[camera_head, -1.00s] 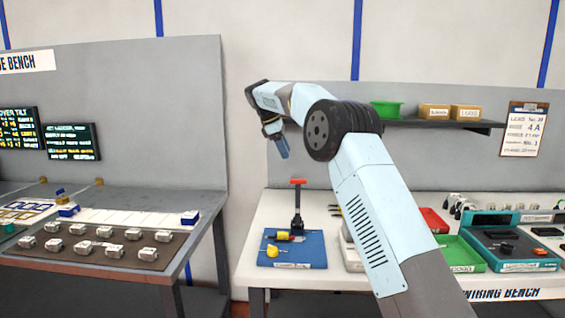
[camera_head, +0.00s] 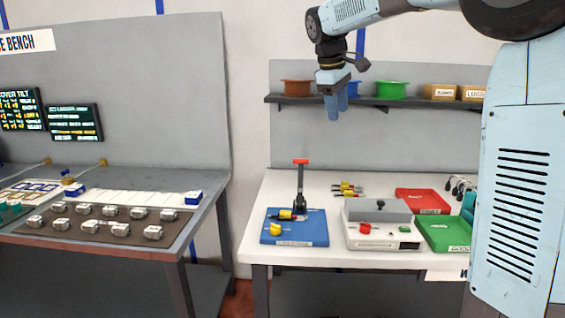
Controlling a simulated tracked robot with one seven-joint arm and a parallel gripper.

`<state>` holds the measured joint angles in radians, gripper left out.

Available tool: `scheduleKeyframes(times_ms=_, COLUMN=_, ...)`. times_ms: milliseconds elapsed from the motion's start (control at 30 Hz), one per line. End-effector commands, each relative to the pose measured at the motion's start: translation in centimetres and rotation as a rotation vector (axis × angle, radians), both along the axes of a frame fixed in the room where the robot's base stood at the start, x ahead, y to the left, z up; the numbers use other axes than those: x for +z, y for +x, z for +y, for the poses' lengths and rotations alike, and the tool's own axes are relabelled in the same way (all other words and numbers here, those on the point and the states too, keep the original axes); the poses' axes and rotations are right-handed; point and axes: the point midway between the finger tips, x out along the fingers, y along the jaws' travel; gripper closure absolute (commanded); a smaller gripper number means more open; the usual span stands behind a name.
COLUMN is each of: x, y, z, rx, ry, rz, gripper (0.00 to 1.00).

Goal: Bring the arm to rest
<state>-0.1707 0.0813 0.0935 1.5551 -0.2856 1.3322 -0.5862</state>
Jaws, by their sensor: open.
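My gripper (camera_head: 336,106) hangs from my arm in the upper middle of the head view, its blue fingers pointing down. It is open, and nothing shows between the fingers. It appears in front of the back panel and shelf, well above the right bench and touching nothing that I can see. My arm (camera_head: 385,8) reaches in from the right edge and runs along the top of the picture.
The wiring bench (camera_head: 345,258) holds a blue tray (camera_head: 294,240) with an upright red-handled tool (camera_head: 300,188), a grey box (camera_head: 381,236), a red tray (camera_head: 422,202) and a green tray (camera_head: 446,235). The left bench (camera_head: 190,230) carries several small parts.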

Motion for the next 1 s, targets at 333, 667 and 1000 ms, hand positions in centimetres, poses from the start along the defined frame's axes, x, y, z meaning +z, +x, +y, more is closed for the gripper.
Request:
scheduleKeyframes(times_ms=333, x=-0.8, y=-10.3, z=-4.1, rx=-0.218, ry=0.131, rz=-0.104, gripper=0.54)
scheduleKeyframes(times_ms=667, x=-4.1, y=-19.7, z=-6.9, rx=-0.435, ry=0.271, rz=-0.196, gripper=0.54)
scheduleKeyframes(times_ms=1000, x=-9.8, y=-28.7, z=-8.6, rx=-0.664, ry=0.429, rz=-0.283, gripper=0.54)
